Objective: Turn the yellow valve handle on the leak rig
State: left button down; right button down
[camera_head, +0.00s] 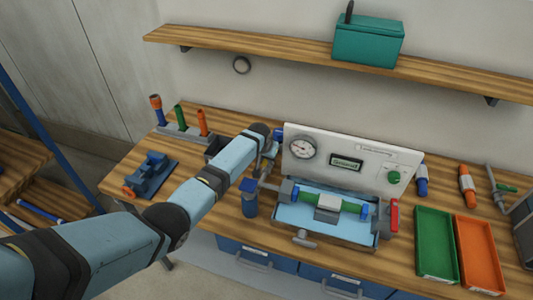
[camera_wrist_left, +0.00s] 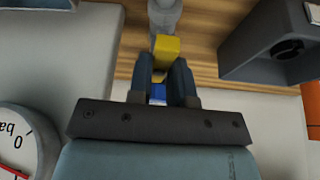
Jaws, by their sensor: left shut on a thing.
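The leak rig has a white panel (camera_head: 345,150) with a round gauge (camera_head: 302,147), a small display (camera_head: 346,162) and a green knob (camera_head: 393,177). In front of it a green pipe (camera_head: 318,197) runs above a light blue tray (camera_head: 310,221). In the left wrist view the yellow valve handle (camera_wrist_left: 167,47) sits between the fingertips of my left gripper (camera_wrist_left: 163,72), which is shut on it. In the head view my left arm reaches to the panel's left side and hides the handle. My right gripper is not in view.
A blue vise (camera_head: 151,175) and a rack of coloured tools (camera_head: 182,131) stand left of my arm. A green tray (camera_head: 435,243) and an orange tray (camera_head: 478,252) lie at right. A shelf (camera_head: 280,48) with a teal box (camera_head: 368,42) hangs above.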

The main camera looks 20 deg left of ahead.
pick_arm(q)
jog(key=shift+r+n+y, duration=0.1)
jog(key=shift+n+y, duration=0.2)
jog(key=shift+n, duration=0.4)
jog(key=c, duration=1)
grip_release()
jog(key=shift+c, duration=0.2)
jog(key=b+v, duration=0.1)
jog(key=v, duration=1.2)
jog(key=shift+r, duration=0.35)
jog(key=shift+s, duration=0.1)
